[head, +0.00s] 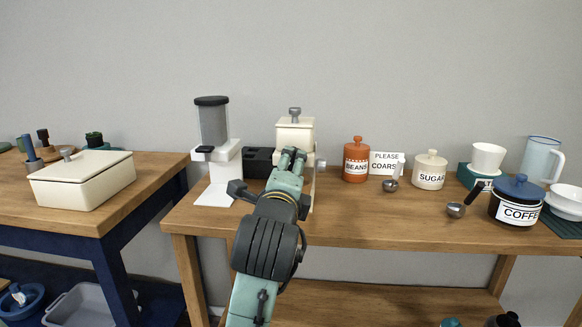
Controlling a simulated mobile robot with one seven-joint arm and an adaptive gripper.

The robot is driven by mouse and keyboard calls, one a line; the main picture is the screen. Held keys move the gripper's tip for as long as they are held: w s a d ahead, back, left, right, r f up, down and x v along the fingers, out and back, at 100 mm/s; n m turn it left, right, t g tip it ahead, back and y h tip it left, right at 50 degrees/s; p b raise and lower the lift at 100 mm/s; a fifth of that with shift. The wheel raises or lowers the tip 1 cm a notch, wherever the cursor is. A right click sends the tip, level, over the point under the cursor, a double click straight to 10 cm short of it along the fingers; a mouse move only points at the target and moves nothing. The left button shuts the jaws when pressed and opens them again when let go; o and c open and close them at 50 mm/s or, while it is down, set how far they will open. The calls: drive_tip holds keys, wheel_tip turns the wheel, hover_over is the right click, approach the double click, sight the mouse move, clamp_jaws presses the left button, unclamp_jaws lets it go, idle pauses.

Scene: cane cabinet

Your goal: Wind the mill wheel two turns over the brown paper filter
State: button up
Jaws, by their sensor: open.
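A cream box-shaped unit (295,133) with a grey knob on its lid stands at the back of the wooden table; it may be the mill. A small grey part (320,163) shows at its right side, and I cannot tell whether it is the wheel. Contact cannot be judged. My arm and gripper hide the unit's lower part. I cannot make out a brown paper filter.
A tall white grinder (213,130) and a black box (259,161) stand left of my gripper. An orange beans canister (356,160), a sign (386,163), a sugar jar (430,170) and a coffee pot (517,202) stand right. The table front right of my arm is clear.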

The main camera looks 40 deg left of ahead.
drive_tip(key=v, duration=0.3)
drive_tip(key=shift+s+d, duration=0.2)
drive_tip(key=shift+s, duration=0.15)
